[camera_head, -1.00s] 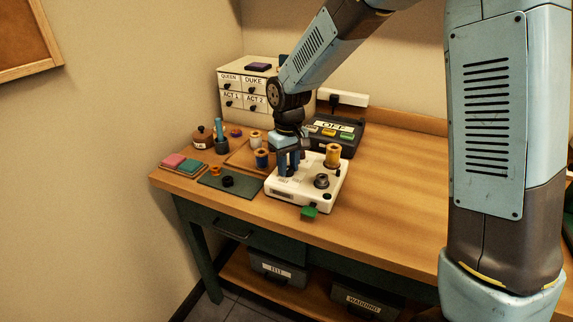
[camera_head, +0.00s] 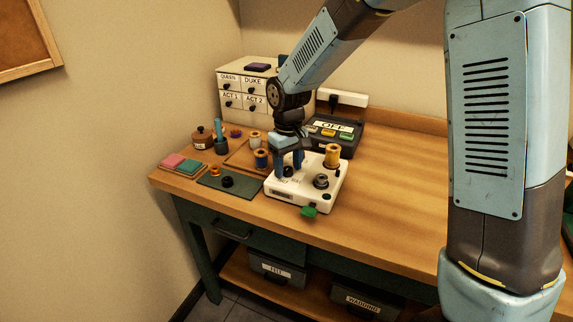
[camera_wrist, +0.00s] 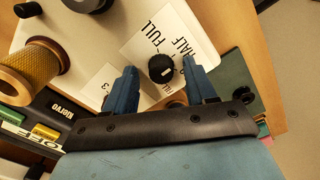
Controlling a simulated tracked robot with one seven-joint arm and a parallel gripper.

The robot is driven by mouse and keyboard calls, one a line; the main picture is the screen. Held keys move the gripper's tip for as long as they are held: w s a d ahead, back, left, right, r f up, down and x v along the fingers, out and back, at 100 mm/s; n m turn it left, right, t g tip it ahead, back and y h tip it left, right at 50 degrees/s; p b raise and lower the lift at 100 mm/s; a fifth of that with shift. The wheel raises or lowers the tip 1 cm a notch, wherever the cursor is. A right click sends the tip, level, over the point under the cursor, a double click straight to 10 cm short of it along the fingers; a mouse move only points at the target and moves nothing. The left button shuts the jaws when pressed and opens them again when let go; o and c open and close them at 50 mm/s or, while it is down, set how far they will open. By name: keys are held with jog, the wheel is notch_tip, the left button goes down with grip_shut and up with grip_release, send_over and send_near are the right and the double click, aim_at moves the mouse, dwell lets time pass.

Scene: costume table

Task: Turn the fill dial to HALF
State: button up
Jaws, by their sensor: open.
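The fill dial (camera_wrist: 161,68) is a small black knob on the white machine (camera_head: 312,190). In the head view the dial (camera_head: 288,171) sits just below my gripper. In the wrist view FULL and HALF are printed beside it. A pale mark shows on the knob's lower right side, but I cannot tell for certain which word it points to. My gripper (camera_head: 289,158) is open and empty above the dial. In the wrist view its two blue fingers (camera_wrist: 161,85) are well apart, one on each side of the knob, without visible contact.
A yellow spool (camera_head: 332,156) and a dark round knob (camera_head: 321,181) stand on the machine to the right. A blue spool (camera_head: 261,158) is close on the left. A dark box marked OFF (camera_head: 336,132) is behind. The table's right side is clear.

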aim_at(288, 168)
notch_tip(288, 168, up, 14)
jog(key=shift+f, duration=0.15)
dwell(0.4)
jog(key=s+d+r+m+t, duration=0.15)
jog(key=s+d+r, duration=0.25)
jog(key=d, duration=0.4)
jog(key=s+d+r+m+t, duration=0.1)
jog(key=s+d+r+m, duration=0.25)
jog(key=d, duration=0.55)
jog(key=s+d+m+t, duration=0.3)
jog(key=s+d, duration=0.8)
jog(key=s, duration=0.3)
jog(key=shift+d+f, duration=0.15)
jog(key=shift+d, duration=0.15)
